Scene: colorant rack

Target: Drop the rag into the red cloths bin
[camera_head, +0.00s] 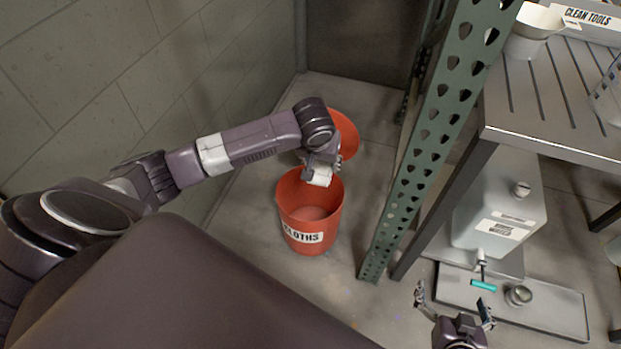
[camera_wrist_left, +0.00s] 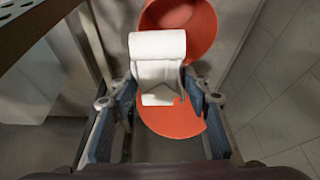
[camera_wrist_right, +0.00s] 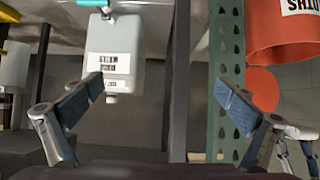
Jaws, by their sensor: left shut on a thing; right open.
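The red cloths bin (camera_head: 298,222) stands on the floor with a white label that ends in "OTHS". Its mouth faces up, and its inside looks empty in the head view. The white rag (camera_head: 319,179) hangs at the back rim of the bin in the head view. My left gripper (camera_head: 322,168) is shut on the rag. In the left wrist view the rag (camera_wrist_left: 157,62) sits between the fingertips, with red surface (camera_wrist_left: 172,122) below it.
A green perforated rack post (camera_head: 425,150) stands right of the bin. A pale canister (camera_head: 497,205), a metal tray (camera_head: 550,308) and a slotted shelf (camera_head: 550,85) lie further right. A block wall (camera_head: 110,85) bounds the left.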

